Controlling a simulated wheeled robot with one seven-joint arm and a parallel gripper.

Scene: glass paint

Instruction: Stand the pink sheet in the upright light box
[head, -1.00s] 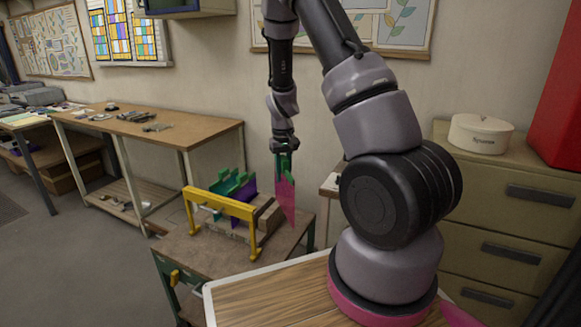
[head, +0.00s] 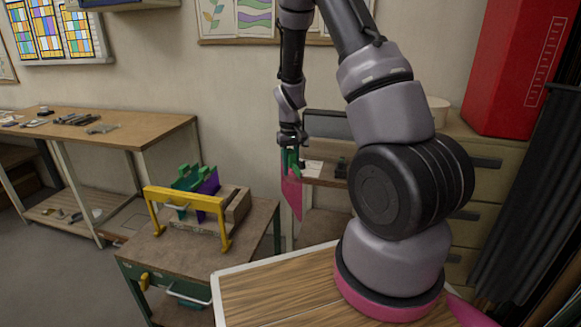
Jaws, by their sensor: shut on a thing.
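My gripper (head: 291,158) points down and is shut on the pink sheet (head: 292,198). The sheet hangs upright below the green fingertips, its wide face partly turned from the camera. It is in the air to the right of the rack. I cannot pick out the upright light box for certain. A grey flat-fronted box (head: 327,124) stands behind my gripper, partly hidden by my arm.
A rack with a yellow handle bar (head: 187,194) holds green and purple sheets (head: 208,186) on a small cart (head: 190,252). A wooden bench (head: 110,128) stands at left. Drawers (head: 490,190) and a red cabinet (head: 515,70) stand at right.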

